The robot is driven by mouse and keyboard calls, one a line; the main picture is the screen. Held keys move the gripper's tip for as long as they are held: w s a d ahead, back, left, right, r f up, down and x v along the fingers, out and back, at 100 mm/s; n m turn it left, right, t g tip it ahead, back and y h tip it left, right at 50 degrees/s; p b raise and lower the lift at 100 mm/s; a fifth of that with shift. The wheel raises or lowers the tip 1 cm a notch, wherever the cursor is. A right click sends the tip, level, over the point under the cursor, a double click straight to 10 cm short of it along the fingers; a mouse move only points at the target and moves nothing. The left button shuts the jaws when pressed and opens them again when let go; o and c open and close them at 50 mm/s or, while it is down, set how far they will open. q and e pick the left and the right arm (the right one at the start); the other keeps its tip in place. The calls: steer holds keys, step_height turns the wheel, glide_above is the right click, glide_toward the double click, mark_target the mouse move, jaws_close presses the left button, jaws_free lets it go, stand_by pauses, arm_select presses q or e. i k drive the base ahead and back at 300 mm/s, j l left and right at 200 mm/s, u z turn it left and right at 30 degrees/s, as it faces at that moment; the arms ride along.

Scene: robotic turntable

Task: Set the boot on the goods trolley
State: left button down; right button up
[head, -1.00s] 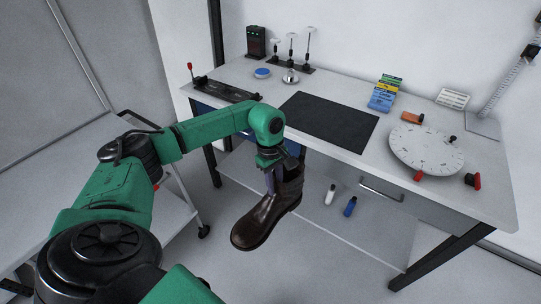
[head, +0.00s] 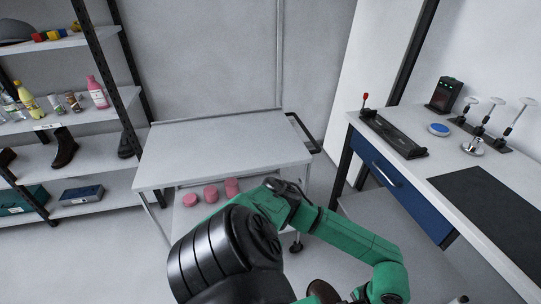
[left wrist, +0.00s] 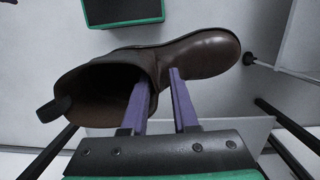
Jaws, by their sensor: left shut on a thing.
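The brown boot (left wrist: 195,57) fills the middle of the left wrist view, lying sideways in the picture with its opening to the left. My left gripper (left wrist: 158,80) is shut on the boot's upper, one purple finger inside the opening and the other outside. In the head view only a bit of the boot (head: 322,291) shows at the bottom edge, and the fingers are not visible there. The goods trolley (head: 222,148) stands left of the bench, its white top bare. The boot is apart from it, to the right and nearer me. My right gripper is out of view.
Several pink pieces (head: 211,194) sit on the trolley's lower shelf. A rack at left holds bottles, other boots (head: 64,148) and boxes. The workbench (head: 445,162) with a blue drawer (head: 395,185) stands at right. Floor shows between trolley and bench.

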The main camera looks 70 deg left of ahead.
mark_target(240, 143)
steer(key=j+u, duration=0.2)
steer(key=u, duration=0.15)
steer(key=j+u, duration=0.2)
steer(key=u, duration=0.15)
steer(key=j+u, duration=0.2)
steer(key=u, duration=0.15)
